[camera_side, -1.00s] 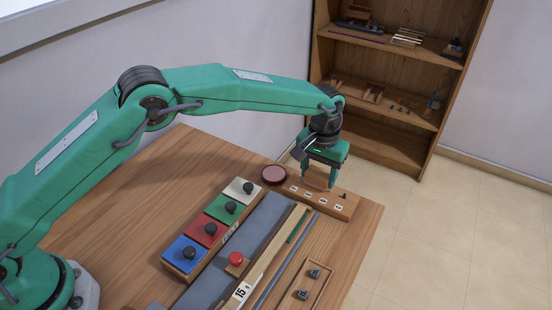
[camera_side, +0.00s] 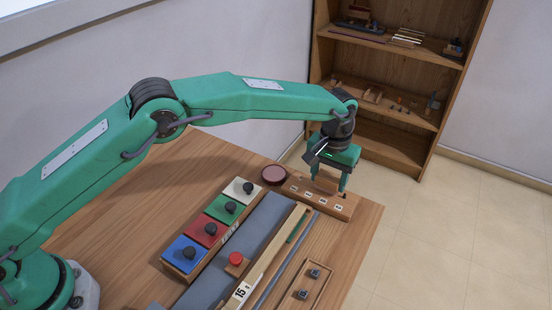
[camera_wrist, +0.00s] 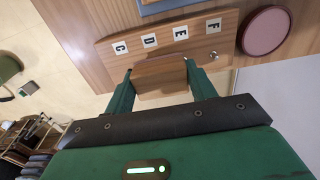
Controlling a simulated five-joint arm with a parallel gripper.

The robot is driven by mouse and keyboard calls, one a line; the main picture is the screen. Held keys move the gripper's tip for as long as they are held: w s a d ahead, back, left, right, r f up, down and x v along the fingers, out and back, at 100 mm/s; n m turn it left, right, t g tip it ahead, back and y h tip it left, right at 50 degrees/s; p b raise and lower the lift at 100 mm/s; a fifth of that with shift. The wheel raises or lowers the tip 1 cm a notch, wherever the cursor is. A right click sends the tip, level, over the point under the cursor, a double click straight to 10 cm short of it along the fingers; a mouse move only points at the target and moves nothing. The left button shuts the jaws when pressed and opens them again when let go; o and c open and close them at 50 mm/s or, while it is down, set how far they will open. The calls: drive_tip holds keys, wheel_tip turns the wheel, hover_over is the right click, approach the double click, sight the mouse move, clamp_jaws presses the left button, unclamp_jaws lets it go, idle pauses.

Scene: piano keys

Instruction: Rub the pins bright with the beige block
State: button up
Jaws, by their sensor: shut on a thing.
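A wooden board (camera_side: 332,207) bears a row of white letter labels. The wrist view shows the board (camera_wrist: 110,52) with C, D, E and F. A shiny pin (camera_wrist: 213,56) stands near the F label. A dark pin (camera_side: 345,195) shows at the board's right end in the side view. My gripper (camera_side: 328,184) is over the board's back part, shut on the beige block. The wrist view shows the brownish block (camera_wrist: 160,76) between my fingers, low at the board's edge. The block and fingers hide the other pins; I cannot tell whether the block touches any.
A round dish with a pink top (camera_side: 274,175) stands beside the board's left end. Coloured pads with dark knobs (camera_side: 210,229), a grey strip (camera_side: 225,265) and a small tray (camera_side: 308,287) lie in front. A wooden shelf (camera_side: 385,140) stands behind.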

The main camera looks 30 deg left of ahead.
drive_tip(key=shift+d, duration=0.35)
drive_tip(key=shift+d, duration=0.15)
drive_tip(key=shift+d+f, duration=0.1)
drive_tip(key=shift+d, duration=0.8)
drive_tip(key=shift+a, duration=0.1)
drive_tip(key=shift+a, duration=1)
drive_tip(key=shift+a, duration=0.15)
drive_tip(key=shift+a, duration=0.85)
drive_tip(key=shift+a, duration=0.15)
